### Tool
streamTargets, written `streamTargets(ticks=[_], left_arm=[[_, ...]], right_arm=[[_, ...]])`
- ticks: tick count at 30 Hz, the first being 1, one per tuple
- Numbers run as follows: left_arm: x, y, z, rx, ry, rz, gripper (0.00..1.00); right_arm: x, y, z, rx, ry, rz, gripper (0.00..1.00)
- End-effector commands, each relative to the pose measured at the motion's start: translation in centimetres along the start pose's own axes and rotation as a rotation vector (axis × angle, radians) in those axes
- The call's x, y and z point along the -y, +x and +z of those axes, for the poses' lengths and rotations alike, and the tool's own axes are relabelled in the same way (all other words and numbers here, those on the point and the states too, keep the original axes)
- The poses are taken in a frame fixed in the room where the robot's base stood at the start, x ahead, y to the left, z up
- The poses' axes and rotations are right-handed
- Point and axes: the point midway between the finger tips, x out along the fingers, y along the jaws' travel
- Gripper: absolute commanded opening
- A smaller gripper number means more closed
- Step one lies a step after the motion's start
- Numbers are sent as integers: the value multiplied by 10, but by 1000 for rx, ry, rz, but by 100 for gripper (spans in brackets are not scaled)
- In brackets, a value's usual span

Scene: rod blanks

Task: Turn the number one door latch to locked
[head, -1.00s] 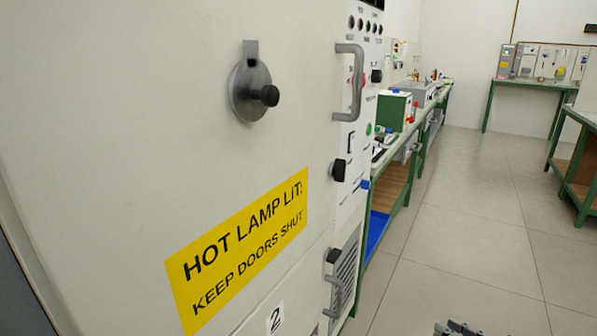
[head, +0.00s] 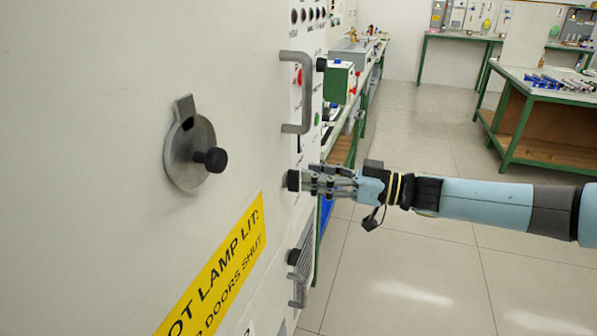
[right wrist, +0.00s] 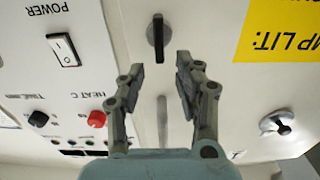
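The number one door latch (head: 292,180) is a black knob at the right edge of the large pale door, below the grey bar handle (head: 298,92). In the right wrist view the latch (right wrist: 158,38) is a black bar standing upright in the picture, in line with the handle. My right gripper (head: 308,181) reaches in from the right, close in front of the latch. In the wrist view my right gripper (right wrist: 160,70) is open and empty, its fingertips just short of the latch. I cannot tell whether it touches. My left gripper is not in view.
A round metal cover (head: 190,152) with a black knob is on the door, above a yellow warning sign (head: 218,270). A lower black latch (head: 293,257) sits below. The control panel (right wrist: 70,75) has a power switch and knobs. Green-framed benches (head: 540,110) stand behind; the floor is clear.

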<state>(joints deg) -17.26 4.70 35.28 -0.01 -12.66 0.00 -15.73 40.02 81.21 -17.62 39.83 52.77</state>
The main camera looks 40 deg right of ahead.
Motion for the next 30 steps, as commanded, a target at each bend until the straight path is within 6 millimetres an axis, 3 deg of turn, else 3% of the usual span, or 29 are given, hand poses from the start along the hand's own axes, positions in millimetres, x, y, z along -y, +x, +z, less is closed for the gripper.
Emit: streamTargets(ticks=[6,17,25,30], left_arm=[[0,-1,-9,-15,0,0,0],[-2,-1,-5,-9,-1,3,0],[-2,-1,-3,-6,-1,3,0],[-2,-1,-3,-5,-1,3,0]], right_arm=[[0,31,-1,-2,0,2,34],[0,38,0,1,0,0,34],[0,38,0,1,0,1,1],[0,38,-1,0,0,0,0]])
